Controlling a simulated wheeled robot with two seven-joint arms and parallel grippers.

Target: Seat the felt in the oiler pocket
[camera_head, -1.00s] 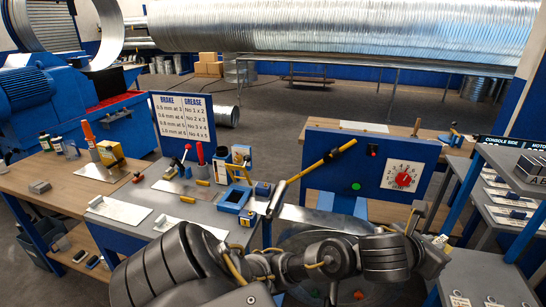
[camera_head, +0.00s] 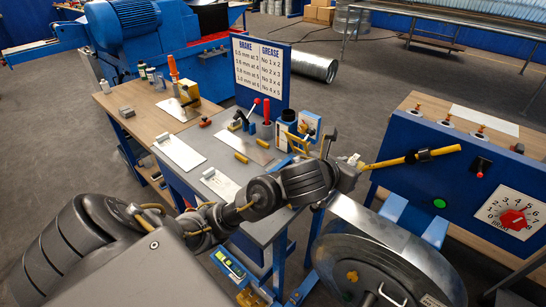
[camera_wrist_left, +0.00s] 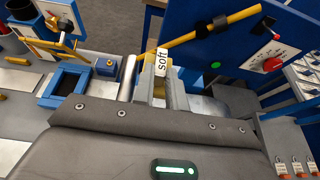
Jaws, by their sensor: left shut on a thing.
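My left gripper (camera_wrist_left: 160,92) is shut on a small pale piece, apparently the felt, whose white end (camera_wrist_left: 161,62) reads "soft". The fingers hide most of it. In the head view my left gripper (camera_head: 346,166) is off the right edge of the grey bench, near the yellow lever. A blue box with a dark square opening (camera_wrist_left: 45,102), likely the oiler pocket, is on the bench to the left of the fingers in the wrist view, apart from them. In the head view my arm hides it. My right gripper is not in view.
A smaller blue block (camera_wrist_left: 108,69) and a bright metal roller (camera_wrist_left: 127,77) lie between box and fingers. A yellow lever (camera_head: 400,160) juts from the blue panel (camera_head: 460,180). A round drum (camera_head: 365,275) is below.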

